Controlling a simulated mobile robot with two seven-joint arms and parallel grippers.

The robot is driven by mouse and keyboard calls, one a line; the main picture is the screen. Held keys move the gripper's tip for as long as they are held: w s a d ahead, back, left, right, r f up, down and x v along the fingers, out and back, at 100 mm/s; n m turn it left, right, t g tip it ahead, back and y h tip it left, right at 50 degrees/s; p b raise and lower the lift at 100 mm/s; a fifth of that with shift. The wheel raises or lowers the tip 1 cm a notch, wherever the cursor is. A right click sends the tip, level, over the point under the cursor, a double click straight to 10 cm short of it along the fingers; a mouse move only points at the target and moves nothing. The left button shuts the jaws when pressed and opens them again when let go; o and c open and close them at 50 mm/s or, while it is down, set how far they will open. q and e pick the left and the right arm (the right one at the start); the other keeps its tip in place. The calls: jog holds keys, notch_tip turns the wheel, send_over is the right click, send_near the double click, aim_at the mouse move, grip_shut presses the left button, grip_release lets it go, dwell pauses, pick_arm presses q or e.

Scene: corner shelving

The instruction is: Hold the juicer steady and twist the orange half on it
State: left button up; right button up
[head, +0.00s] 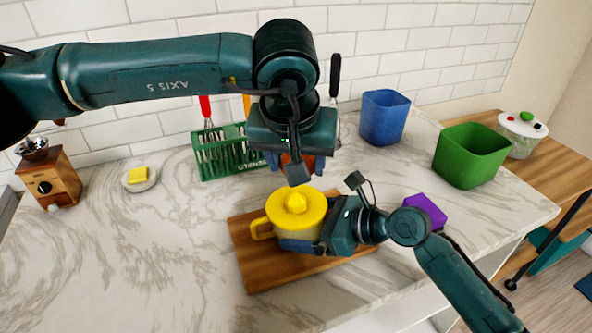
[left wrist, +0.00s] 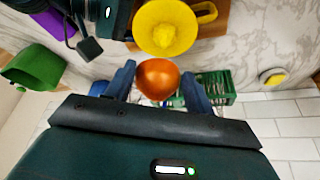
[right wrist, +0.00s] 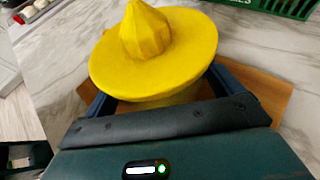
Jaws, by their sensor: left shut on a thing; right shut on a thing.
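The yellow juicer (head: 293,215), with a ribbed cone on top and a handle at its left, stands upright on a wooden board (head: 250,275). My right gripper (head: 302,243) is shut on the juicer's body from the right; its fingers flank the juicer (right wrist: 155,65) in the right wrist view. My left gripper (head: 296,165) points down, above and behind the juicer. It is shut on the orange half (left wrist: 157,79), which sits between its fingers in the left wrist view, apart from the cone. In the head view the orange half is mostly hidden by the gripper.
A green basket (head: 222,152) with utensils stands behind. A blue bin (head: 384,117) and a green bin (head: 470,155) are at right, with a purple block (head: 425,211) nearer. A wooden grinder (head: 50,185) and a yellow piece on a dish (head: 138,175) are at left. The counter's front left is clear.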

pick_arm(q)
jog(key=shift+r, duration=0.4)
